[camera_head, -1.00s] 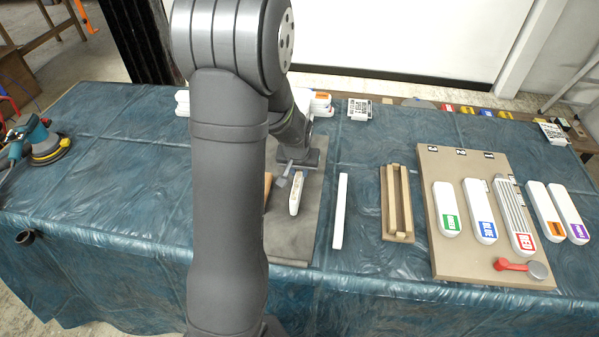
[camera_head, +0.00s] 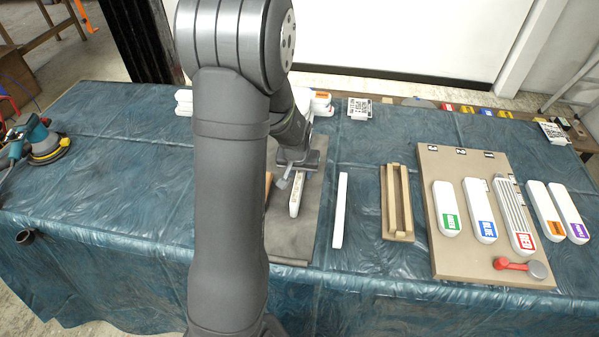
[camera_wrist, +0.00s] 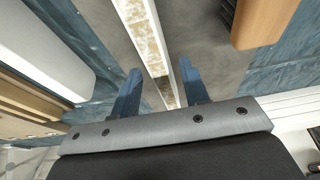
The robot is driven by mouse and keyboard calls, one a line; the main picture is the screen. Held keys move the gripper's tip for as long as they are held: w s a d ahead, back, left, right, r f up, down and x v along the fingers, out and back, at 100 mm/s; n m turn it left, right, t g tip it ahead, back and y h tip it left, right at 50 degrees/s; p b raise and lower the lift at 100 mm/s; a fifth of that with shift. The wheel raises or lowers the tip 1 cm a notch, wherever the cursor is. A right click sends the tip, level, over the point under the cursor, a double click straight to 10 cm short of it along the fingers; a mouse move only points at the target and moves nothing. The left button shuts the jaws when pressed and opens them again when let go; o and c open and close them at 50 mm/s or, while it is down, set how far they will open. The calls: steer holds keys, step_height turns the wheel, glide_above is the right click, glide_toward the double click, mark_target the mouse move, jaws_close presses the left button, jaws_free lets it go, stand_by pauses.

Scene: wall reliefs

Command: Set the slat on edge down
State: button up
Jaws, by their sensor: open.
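A white slat (camera_head: 295,196) lies lengthwise on the dark grey mat (camera_head: 290,246), in front of my gripper. In the wrist view the slat (camera_wrist: 143,32) runs between my two blue fingers, with a patchy brown-and-white face between white edges. My gripper (camera_wrist: 160,88) is open around its near end, one finger to each side. The right finger is close to the slat; I cannot tell if it touches. In the head view my gripper (camera_head: 291,172) is low over the mat, and its fingertips are partly hidden.
A white bar (camera_head: 340,210) lies on the blue cloth right of the mat, then a wooden holder (camera_head: 397,203) and a tan board (camera_head: 440,262) with labelled white pieces. A wooden block (camera_wrist: 262,22) stands right of the slat in the wrist view.

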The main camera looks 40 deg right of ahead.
steer(key=v, duration=1.1)
steer(key=shift+r, duration=0.35)
steer(key=x, duration=1.2)
steer(key=shift+f, duration=0.1)
